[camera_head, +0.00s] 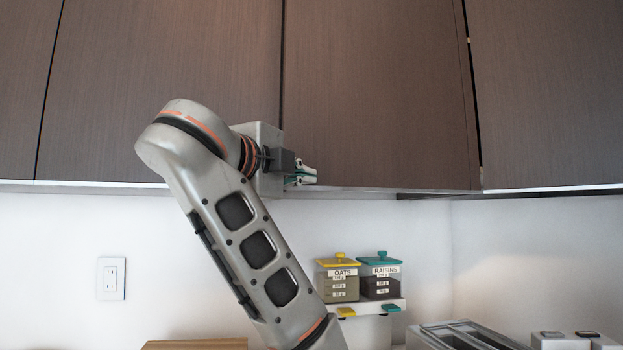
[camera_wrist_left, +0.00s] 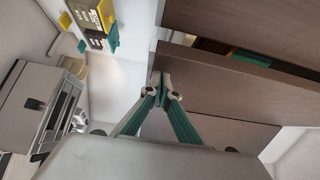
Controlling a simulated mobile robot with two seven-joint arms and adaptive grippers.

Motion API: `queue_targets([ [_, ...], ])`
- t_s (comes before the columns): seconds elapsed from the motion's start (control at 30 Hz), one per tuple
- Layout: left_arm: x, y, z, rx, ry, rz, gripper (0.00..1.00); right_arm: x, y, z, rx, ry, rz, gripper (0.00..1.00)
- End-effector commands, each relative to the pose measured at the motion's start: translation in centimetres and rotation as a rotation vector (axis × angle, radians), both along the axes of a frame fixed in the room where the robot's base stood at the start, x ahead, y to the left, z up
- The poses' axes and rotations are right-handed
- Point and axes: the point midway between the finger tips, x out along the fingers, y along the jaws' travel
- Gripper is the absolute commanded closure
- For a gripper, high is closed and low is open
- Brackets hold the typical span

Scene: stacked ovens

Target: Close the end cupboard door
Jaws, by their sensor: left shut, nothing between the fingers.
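The end cupboard door (camera_head: 385,95) is a dark brown panel in the upper row, right of the middle in the head view. It stands ajar: the left wrist view shows a brown door panel (camera_wrist_left: 235,92) with a dark gap behind it, where green and yellow things show inside. My left gripper (camera_head: 306,174) is shut and empty at the door's lower left corner. In the left wrist view its fingertips (camera_wrist_left: 162,92) are close to the panel's edge; I cannot tell if they touch. My right gripper is not in view.
Other brown cupboard doors (camera_head: 165,80) flank it left and right (camera_head: 550,90). Below, an oats container (camera_head: 338,282) and a raisins container (camera_head: 381,280) stand on a white shelf. A grey appliance (camera_head: 470,335) stands at lower right. The white wall under the cupboards is mostly clear.

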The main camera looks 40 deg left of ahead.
Motion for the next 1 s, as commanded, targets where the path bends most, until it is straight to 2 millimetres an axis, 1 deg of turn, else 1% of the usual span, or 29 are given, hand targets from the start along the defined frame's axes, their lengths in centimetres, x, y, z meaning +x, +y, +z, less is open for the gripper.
queue_targets([
  [0.13, 0.1, 0.1, 0.0, 0.001, -0.001, -0.005, 1.0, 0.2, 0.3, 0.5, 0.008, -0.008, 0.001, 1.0],
  [0.47, 0.2, 0.3, 0.0, 0.0, 0.0, -0.004, 1.0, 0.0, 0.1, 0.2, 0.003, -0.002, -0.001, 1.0],
  [0.57, 1.1, 1.4, -0.3, 0.001, 0.007, -0.002, 1.0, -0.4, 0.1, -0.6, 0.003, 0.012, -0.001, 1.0],
  [0.6, 1.6, 2.1, -0.4, 0.001, 0.008, 0.0, 1.0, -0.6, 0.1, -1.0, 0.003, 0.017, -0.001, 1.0],
  [0.7, 2.6, 3.4, -0.5, 0.001, 0.008, -0.001, 1.0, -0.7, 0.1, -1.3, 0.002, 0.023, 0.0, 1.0],
  [0.8, 3.0, 4.2, -0.3, 0.001, 0.005, -0.002, 1.0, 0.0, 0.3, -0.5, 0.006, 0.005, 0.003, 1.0],
  [0.9, 3.0, 4.4, -0.1, 0.001, 0.002, 0.0, 1.0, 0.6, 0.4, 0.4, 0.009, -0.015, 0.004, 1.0],
  [1.0, 3.0, 4.5, -0.1, 0.001, 0.003, 0.002, 1.0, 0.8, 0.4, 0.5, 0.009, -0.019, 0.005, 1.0],
])
